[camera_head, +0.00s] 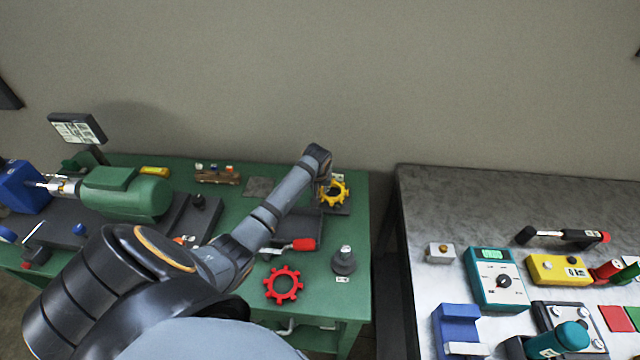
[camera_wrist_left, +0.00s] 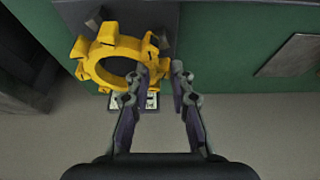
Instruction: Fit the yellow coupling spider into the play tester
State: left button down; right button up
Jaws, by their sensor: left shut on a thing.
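The yellow coupling spider (camera_head: 335,192) is a toothed ring at the back right of the green table; it also shows in the left wrist view (camera_wrist_left: 92,70). My left gripper (camera_head: 325,184) is shut on the right side of its rim, which lies between the fingertips (camera_wrist_left: 162,72). The ring is over or against a dark grey plate (camera_head: 338,209) with a white label; I cannot tell whether they touch. I cannot tell for sure which fixture is the play tester. My right gripper is in neither view.
A red toothed ring (camera_head: 283,285), a grey post on a round base (camera_head: 344,262) and a red-handled tool (camera_head: 302,244) lie nearer on the green table (camera_head: 335,303). A green motor (camera_head: 125,191) stands left. A gap separates the grey table (camera_head: 425,200) at right, which holds instruments.

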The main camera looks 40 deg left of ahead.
pick_arm(q)
jog(key=shift+f+b, duration=0.35)
jog(key=shift+f, duration=0.85)
dwell(0.6)
jog(key=c, duration=1.1)
grip_release()
jog(key=v, duration=1.2)
jog(key=shift+r, duration=0.1)
